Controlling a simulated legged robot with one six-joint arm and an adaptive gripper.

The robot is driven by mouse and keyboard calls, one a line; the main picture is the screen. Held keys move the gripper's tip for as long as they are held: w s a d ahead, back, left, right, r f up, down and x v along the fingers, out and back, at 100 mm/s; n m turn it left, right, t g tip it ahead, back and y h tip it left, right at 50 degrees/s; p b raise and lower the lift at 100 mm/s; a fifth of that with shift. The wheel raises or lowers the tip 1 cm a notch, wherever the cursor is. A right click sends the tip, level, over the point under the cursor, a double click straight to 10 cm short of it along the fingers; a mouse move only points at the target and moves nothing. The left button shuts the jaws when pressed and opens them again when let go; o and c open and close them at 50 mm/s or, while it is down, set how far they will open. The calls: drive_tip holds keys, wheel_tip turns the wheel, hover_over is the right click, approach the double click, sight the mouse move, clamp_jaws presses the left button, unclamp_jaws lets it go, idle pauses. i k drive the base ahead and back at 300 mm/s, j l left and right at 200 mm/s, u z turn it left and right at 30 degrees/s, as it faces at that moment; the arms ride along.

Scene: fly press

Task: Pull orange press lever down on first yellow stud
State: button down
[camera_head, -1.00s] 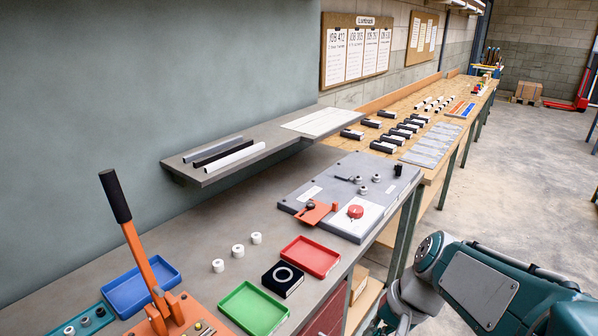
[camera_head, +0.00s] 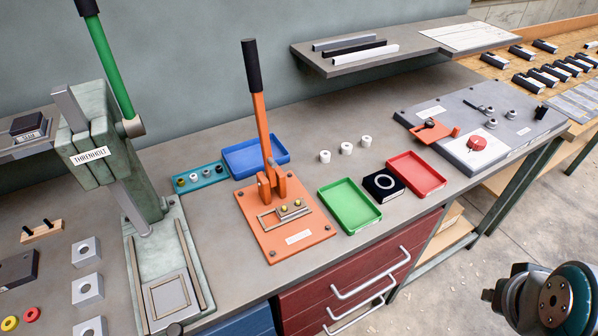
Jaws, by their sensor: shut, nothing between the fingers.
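The orange press (camera_head: 283,240) stands on the bench at the middle of the head view. Its orange lever (camera_head: 262,125) with a black grip (camera_head: 251,66) stands nearly upright, leaning slightly left. Two small yellow studs, one at the left (camera_head: 284,208) and one at the right (camera_head: 298,203), sit in a framed fixture on the press plate in front of the lever's pivot. Which of them is the first, I cannot tell. My gripper is not in view; only part of my arm shows at the lower right, well apart from the press.
A green-handled press (camera_head: 108,160) stands left of the orange one. Blue (camera_head: 240,163), green (camera_head: 335,190) and red (camera_head: 430,168) trays and a black block (camera_head: 376,192) surround the orange press. A shelf (camera_head: 400,62) overhangs the bench behind. Drawers with handles (camera_head: 372,270) lie below.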

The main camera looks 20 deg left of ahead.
sight(249, 46)
drive_tip(key=u, duration=1.55)
